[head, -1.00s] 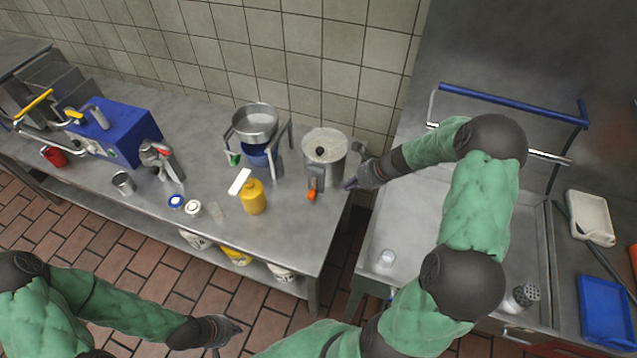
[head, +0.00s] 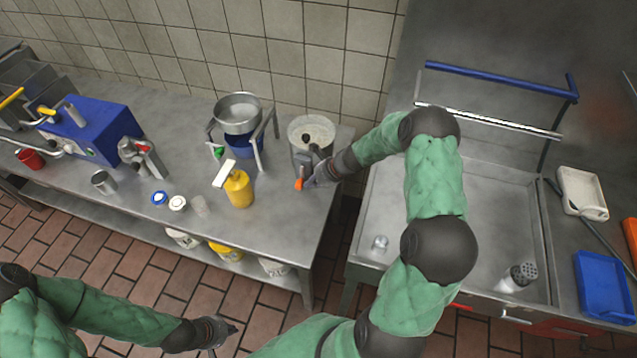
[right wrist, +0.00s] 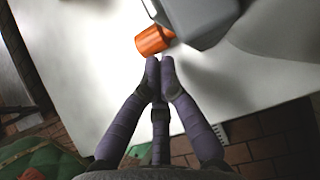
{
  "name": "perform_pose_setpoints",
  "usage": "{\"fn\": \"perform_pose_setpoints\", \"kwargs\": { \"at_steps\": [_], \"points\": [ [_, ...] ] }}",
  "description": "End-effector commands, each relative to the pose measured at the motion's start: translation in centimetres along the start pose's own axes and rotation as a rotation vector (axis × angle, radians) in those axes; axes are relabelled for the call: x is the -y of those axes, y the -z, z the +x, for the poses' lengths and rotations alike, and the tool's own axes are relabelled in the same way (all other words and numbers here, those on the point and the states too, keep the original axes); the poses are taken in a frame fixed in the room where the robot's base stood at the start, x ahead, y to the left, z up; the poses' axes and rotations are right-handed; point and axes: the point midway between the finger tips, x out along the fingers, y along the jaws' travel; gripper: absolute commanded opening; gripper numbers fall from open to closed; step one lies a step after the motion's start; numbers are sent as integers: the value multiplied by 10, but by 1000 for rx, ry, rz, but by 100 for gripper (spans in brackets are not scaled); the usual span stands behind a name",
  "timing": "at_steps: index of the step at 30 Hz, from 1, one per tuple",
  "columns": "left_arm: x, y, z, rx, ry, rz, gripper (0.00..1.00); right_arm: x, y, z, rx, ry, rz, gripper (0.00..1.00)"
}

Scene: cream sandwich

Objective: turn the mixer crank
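A round steel vessel (head: 312,128) with a dark knob on top stands at the right end of the steel table. A grey housing (right wrist: 205,12) on its front side carries an orange cylinder (right wrist: 155,40). The orange part also shows in the head view (head: 299,184). I cannot tell for sure which part is the mixer crank. My right gripper (right wrist: 161,62) has its fingertips together just below the orange cylinder, with nothing visible between them. It also shows in the head view (head: 312,180). My left gripper (head: 226,341) is open and empty in front of the table.
Left of the vessel stand a steel bowl (head: 238,107) on a frame, a yellow bottle (head: 238,190) and small jars. A blue machine (head: 92,130) is at the far left. A sink (head: 475,200) lies to the right, past a gap. The table's front edge is near.

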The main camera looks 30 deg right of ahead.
Motion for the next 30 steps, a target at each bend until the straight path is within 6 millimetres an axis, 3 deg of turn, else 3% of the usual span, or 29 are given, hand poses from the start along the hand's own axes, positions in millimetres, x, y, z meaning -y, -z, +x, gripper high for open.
{"fn": "perform_pose_setpoints", "kwargs": {
  "at_steps": [15, 30],
  "points": [
    [1, 0, 4, 0, 0, 0, 0, 0, -1, 5, 5, 0, 1, 0],
    [20, 2, 56, 0, 0, 0, 0, 0, 0, 15, 140, -1, 1, 0]
  ]
}}
